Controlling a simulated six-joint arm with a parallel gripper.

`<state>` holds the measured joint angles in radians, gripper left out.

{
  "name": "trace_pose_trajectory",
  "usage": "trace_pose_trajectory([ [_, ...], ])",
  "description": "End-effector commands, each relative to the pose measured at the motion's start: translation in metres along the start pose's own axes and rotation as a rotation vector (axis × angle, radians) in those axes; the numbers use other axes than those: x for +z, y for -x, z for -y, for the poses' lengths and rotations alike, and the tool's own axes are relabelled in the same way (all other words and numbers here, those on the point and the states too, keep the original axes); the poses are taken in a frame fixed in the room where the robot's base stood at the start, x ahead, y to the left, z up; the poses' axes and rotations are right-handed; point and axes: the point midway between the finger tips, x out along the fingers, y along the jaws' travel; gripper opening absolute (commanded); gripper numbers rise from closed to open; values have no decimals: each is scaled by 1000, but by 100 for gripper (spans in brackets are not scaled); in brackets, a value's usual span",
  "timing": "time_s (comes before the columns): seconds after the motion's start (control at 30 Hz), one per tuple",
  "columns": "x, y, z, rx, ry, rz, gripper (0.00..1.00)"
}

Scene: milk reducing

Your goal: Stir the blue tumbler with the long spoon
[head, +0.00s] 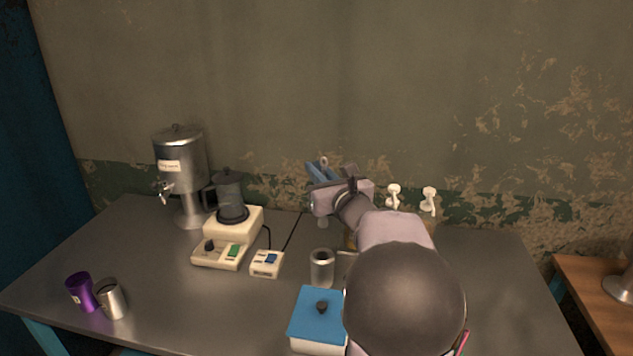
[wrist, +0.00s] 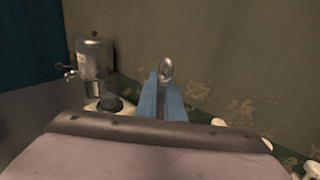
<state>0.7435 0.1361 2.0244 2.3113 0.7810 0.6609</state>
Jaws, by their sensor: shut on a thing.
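My gripper (head: 318,172) is raised over the back middle of the table, with blue fingers. In the wrist view its fingers (wrist: 161,92) are shut on the long spoon (wrist: 166,69), whose rounded metal end sticks up past the fingertips. The rest of the spoon is hidden by the fingers. I cannot make out a blue tumbler in either view; my arm hides part of the table. A purple tumbler (head: 80,291) and a steel tumbler (head: 111,299) stand close together at the front left.
A steel dispenser (head: 180,165) stands at the back left. A dark jug on a cream heater (head: 228,240) and a small switch box (head: 267,264) are beside it. White hooks (head: 428,200) are behind.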

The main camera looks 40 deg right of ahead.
Motion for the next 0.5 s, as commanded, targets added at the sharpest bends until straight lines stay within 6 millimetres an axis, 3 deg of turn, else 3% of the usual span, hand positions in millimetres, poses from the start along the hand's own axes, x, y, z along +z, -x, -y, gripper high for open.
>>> trace_pose_trajectory([
  [0.27,2,1,4,9,1,-4,0],
  [0.5,-9,11,19,73,1,-26,0],
])
